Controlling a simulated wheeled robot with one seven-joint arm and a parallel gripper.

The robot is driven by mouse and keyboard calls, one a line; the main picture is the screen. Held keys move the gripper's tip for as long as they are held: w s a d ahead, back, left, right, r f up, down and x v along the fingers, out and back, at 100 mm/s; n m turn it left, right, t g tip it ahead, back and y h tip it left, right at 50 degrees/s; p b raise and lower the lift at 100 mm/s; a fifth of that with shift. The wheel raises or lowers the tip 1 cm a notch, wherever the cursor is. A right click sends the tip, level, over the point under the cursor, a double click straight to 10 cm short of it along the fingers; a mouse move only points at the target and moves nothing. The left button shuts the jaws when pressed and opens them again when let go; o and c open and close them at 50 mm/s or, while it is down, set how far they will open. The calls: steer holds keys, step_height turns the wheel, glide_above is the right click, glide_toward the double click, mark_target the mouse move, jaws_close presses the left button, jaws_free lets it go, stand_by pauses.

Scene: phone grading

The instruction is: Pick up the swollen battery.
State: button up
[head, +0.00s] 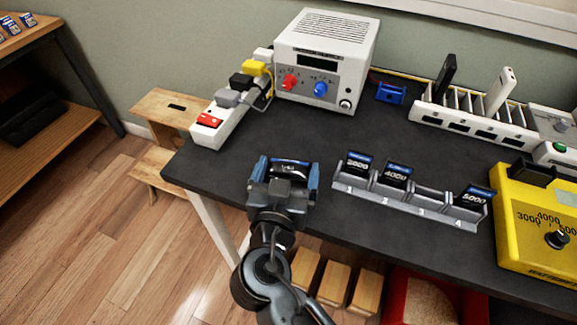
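My gripper (288,170) is over the dark table near its front left edge, with its blue fingers spread apart. A dark, shiny object (291,167) shows between the fingers. It may be the swollen battery, but my gripper hides much of it. I cannot tell whether the fingers press on it or whether it rests on the table. A grey numbered rack (408,204) is to the right of my gripper. Black and blue batteries stand in slot 1 (357,164), slot 2 (394,176) and slot 4 (474,197). Slot 3 (432,192) looks empty. None of these looks clearly swollen.
A power strip with plugs (211,128) and a white power supply (327,62) stand behind my gripper. A small blue holder (391,93), a white slotted rack (470,122) and a yellow tester (541,225) are to the right. The table's middle (330,130) is clear.

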steer(key=shift+c, duration=0.9)
steer(key=shift+r, duration=0.1)
